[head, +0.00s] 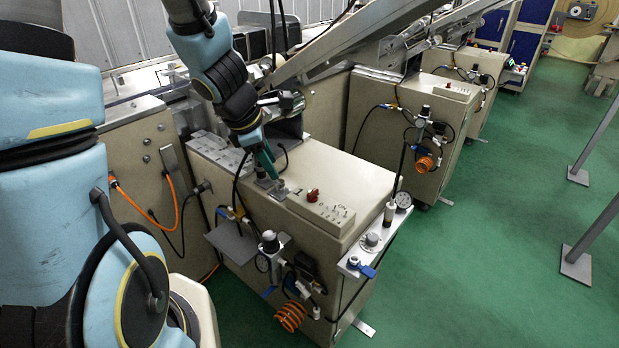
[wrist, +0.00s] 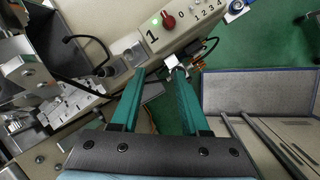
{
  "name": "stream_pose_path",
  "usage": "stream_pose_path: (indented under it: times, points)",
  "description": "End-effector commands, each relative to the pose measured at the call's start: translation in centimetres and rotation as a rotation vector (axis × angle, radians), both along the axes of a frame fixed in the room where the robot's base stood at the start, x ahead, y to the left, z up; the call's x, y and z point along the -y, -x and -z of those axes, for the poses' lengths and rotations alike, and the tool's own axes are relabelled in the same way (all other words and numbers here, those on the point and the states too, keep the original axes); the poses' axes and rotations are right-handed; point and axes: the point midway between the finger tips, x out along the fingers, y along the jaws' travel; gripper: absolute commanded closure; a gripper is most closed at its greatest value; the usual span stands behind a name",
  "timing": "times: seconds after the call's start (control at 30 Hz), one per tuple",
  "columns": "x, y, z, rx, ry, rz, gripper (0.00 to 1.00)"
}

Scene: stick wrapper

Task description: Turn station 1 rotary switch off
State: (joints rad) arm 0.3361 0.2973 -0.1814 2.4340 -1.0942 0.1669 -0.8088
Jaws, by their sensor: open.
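The station 1 rotary switch (head: 312,195) is a small red knob on the sloped beige panel on top of the nearest cabinet (head: 345,180). In the wrist view the red knob (wrist: 168,20) is near the top edge, beside a large "1" label and a row of digits. My gripper (head: 267,170) is left of the knob in the head view, close over the cabinet top and apart from the knob. In the wrist view my gripper (wrist: 160,73) has its two teal fingers spread with nothing held between them. The knob lies beyond the fingertips.
A thin upright rod stands by the panel's right end. A similar cabinet (head: 440,95) stands behind. Green floor (head: 480,250) is open to the right.

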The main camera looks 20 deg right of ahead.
Motion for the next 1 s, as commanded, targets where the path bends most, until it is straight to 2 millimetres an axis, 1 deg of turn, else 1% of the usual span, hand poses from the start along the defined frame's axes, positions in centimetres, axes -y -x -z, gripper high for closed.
stream_pose_path:
  times: [0.03, 0.1, 0.2, 0.33, 0.47, 0.57, 0.8, 1.0]
  points:
    - [1.6, 0.2, -0.3, -0.049, 0.033, -0.124, 0.55]
    - [3.2, 0.5, -0.1, -0.112, 0.071, -0.292, 0.55]
    - [4.8, 0.9, 0.2, -0.179, 0.107, -0.472, 0.55]
    - [5.8, 1.3, 0.7, -0.229, 0.127, -0.604, 0.55]
    - [6.2, 1.3, 1.6, -0.243, 0.133, -0.639, 0.55]
    - [6.6, 1.1, 3.0, -0.242, 0.133, -0.638, 0.55]
    - [8.0, 0.3, 7.1, -0.243, 0.133, -0.636, 0.55]
    - [9.0, -0.2, 9.6, -0.241, 0.132, -0.634, 0.55]
